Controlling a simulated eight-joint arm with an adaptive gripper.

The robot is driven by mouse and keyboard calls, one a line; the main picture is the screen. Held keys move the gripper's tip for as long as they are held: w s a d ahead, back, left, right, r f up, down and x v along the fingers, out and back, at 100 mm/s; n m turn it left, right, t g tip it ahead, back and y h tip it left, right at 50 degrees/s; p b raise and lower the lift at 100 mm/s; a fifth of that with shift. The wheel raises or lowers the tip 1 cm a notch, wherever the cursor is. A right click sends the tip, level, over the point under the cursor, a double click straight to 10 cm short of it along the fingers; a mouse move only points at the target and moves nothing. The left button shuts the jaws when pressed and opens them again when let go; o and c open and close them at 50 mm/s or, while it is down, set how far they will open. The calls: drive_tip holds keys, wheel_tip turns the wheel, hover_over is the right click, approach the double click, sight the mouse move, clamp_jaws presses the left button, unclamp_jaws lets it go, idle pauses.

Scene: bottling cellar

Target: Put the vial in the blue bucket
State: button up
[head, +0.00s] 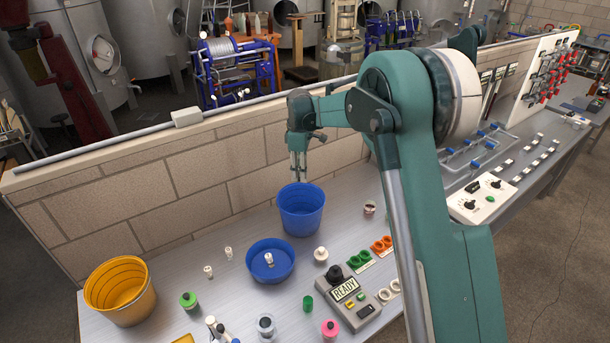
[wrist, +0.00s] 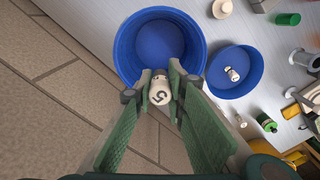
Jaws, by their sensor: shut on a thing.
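My gripper (head: 299,179) hangs just above the blue bucket (head: 301,214), near its wall-side rim in the head view. In the wrist view my gripper (wrist: 160,76) is shut on a small whitish vial (wrist: 160,94) with a dark 5-like mark. The held vial cannot be made out in the head view. In the wrist view the blue bucket (wrist: 124,49) lies beyond the fingertips, and its inside looks empty.
A shallow blue basin (head: 257,273) beside the bucket holds another small white vial (head: 269,259). A yellow bucket (head: 128,304) stands at the left. More small vials, jars and a READY panel (head: 354,298) are on the bench. The brick wall (head: 200,177) runs behind the bucket.

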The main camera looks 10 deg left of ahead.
drive_tip(key=shift+f, duration=0.15)
wheel_tip(320, 180, down, 11)
drive_tip(key=b, duration=0.2)
drive_tip(key=shift+b, duration=0.3)
idle(0.9)
drive_tip(key=o, duration=0.9)
drive_tip(key=shift+r, duration=0.2)
drive_tip(key=shift+r+p, duration=0.75)
drive_tip(key=shift+r, duration=2.75)
